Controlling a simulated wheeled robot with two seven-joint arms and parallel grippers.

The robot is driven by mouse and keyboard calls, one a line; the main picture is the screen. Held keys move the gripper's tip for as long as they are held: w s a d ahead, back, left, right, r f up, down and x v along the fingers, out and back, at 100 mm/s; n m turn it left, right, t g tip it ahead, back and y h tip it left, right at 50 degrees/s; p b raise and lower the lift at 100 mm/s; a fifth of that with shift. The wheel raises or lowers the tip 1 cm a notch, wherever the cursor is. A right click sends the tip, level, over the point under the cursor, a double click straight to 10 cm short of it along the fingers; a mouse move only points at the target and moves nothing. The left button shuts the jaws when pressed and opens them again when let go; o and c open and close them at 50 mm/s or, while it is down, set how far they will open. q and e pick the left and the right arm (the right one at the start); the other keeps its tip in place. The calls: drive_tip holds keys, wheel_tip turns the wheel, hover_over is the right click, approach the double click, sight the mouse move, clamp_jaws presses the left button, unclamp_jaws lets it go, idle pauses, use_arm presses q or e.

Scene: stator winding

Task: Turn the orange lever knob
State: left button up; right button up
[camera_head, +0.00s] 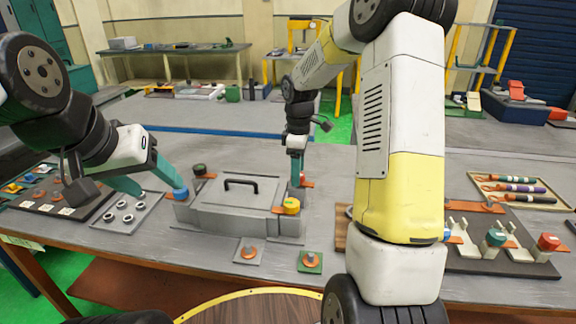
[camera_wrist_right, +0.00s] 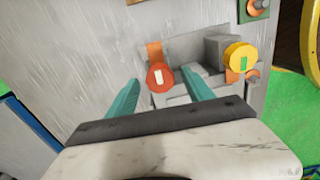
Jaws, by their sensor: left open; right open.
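A grey box-shaped fixture (camera_head: 237,191) with a black handle stands on the table, with round knobs on orange lever plates at its corners. A red-orange knob (camera_wrist_right: 160,77) with a white bar sits between the open teal fingers of my right gripper (camera_wrist_right: 165,82); contact is not visible. In the head view my right gripper (camera_head: 298,182) points down at the fixture's right rear corner, mostly covering that knob. A yellow-orange knob (camera_head: 291,206), with a green bar in the wrist view (camera_wrist_right: 241,57), is at the front right. My left gripper (camera_head: 158,188) is open beside the blue knob (camera_head: 180,194).
A dark green knob (camera_head: 199,169) is at the fixture's left rear. A plate with several rings (camera_head: 125,213) lies left of it. Two small plates with orange knobs (camera_head: 249,252) (camera_head: 310,262) lie in front. Racks with coloured tools (camera_head: 515,189) are at the right.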

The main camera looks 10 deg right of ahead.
wheel_tip(320, 180, up, 7)
drive_tip(key=shift+f, duration=0.1)
idle(0.4)
drive_tip(key=s+a+r+m+t, duration=0.1)
drive_tip(key=s+r+m+t, duration=0.3)
drive_tip(key=s+r, duration=0.6)
drive_tip(key=s+a+m+t+y, duration=0.1)
drive_tip(key=s+m+t+y, duration=0.1)
drive_tip(key=s+m, duration=0.7)
drive_tip(key=s, duration=0.6)
drive_tip(key=shift+a+r, duration=0.25)
drive_tip(key=shift+r, duration=0.1)
